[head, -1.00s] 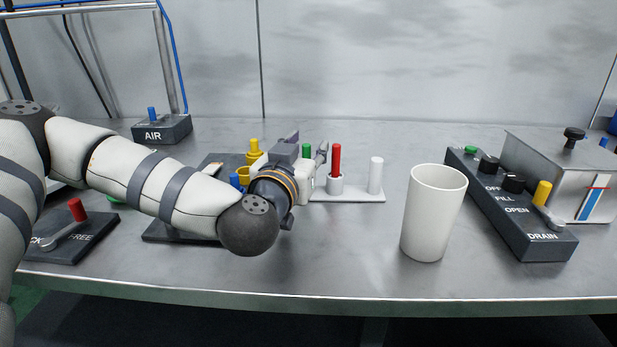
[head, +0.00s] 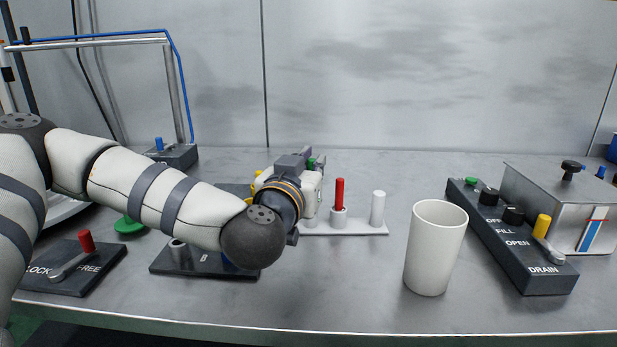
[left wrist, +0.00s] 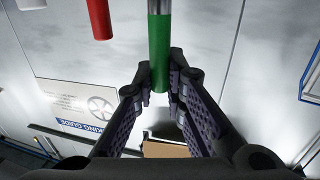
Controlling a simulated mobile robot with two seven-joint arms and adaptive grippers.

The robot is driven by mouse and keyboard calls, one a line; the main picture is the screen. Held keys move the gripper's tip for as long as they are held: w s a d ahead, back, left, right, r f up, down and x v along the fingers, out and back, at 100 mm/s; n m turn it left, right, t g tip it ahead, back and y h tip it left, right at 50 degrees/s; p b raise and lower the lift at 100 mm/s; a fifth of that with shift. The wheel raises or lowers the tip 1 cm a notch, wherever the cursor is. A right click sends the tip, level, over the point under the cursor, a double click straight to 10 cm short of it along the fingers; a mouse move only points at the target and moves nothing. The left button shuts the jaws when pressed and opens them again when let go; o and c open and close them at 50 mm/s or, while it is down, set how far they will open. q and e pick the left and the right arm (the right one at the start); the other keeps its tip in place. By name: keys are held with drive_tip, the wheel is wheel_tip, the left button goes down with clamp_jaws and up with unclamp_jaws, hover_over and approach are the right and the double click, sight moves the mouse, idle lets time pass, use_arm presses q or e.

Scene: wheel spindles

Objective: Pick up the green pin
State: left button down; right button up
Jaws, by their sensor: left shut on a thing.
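My left gripper (head: 308,162) is shut on the green pin (head: 311,162), above the left end of the white rack (head: 348,229). In the left wrist view the green pin (left wrist: 159,50) sits between the fingertips (left wrist: 160,82), and a bare metal shaft extends from it past the top edge. In the head view only a little green shows; its lower end is hidden by my gripper and wrist. The pin's top stands higher than the red pin (head: 339,193) beside it. My right gripper is not in view.
A white pin (head: 378,207) stands at the rack's right end. A white cup (head: 435,248) stands to the right, before a control panel (head: 515,242) and metal box (head: 560,208). A LOCK/FREE switch block (head: 75,267) is front left. The table between rack and cup is clear.

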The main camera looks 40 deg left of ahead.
use_arm(q)
drive_tip(key=s+d+r+p, duration=0.5)
drive_tip(key=s+d+r, duration=0.4)
drive_tip(key=shift+d, duration=0.35)
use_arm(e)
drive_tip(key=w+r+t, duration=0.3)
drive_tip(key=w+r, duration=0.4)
